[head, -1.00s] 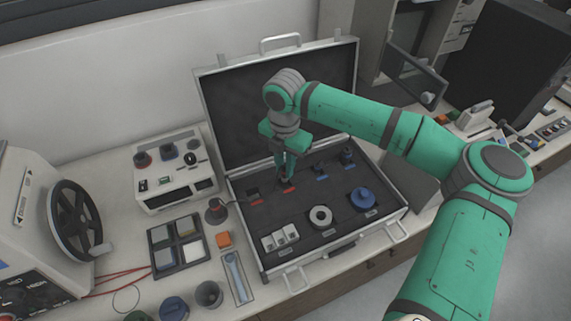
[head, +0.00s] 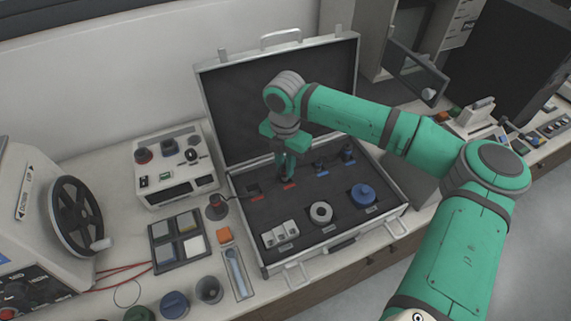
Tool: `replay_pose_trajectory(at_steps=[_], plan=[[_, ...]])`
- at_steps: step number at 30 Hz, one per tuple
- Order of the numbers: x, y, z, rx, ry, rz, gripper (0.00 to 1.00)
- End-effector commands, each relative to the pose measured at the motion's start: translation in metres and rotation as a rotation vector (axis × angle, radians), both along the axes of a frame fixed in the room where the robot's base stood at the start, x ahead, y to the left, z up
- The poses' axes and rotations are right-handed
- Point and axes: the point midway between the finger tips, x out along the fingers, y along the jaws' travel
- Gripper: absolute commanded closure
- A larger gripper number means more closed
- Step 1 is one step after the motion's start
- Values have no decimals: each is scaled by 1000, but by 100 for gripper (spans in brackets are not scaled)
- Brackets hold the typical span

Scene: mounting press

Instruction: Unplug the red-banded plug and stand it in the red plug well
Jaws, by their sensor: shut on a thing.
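My gripper (head: 287,173) points straight down into the open case. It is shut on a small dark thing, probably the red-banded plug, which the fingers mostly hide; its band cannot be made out. The fingertips are low, just behind a red-marked place (head: 289,186) in the case's dark insert. Whether the held thing is seated in a well there cannot be told. A second red-marked place (head: 256,198) lies to its left, with a dark recess behind it. A dark round piece with red on top (head: 217,203) stands left of the case, and a thin dark cable runs from it towards the insert.
The case (head: 344,236) also holds a white ring (head: 321,212), a blue round part (head: 363,197), white blocks (head: 281,234) and dark blue plugs (head: 347,155). Its raised lid (head: 235,105) stands close behind my gripper. A control box (head: 175,170) is at left.

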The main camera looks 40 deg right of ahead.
Motion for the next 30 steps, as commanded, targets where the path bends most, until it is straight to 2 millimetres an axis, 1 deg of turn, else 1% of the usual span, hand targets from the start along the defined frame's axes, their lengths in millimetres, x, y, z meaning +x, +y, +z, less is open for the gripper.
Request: replay_pose_trajectory(at_steps=[15, 30], plan=[[1, 1, -13, 0, 0, -1, 100], [2, 2, -15, 0, 0, 2, 100]])
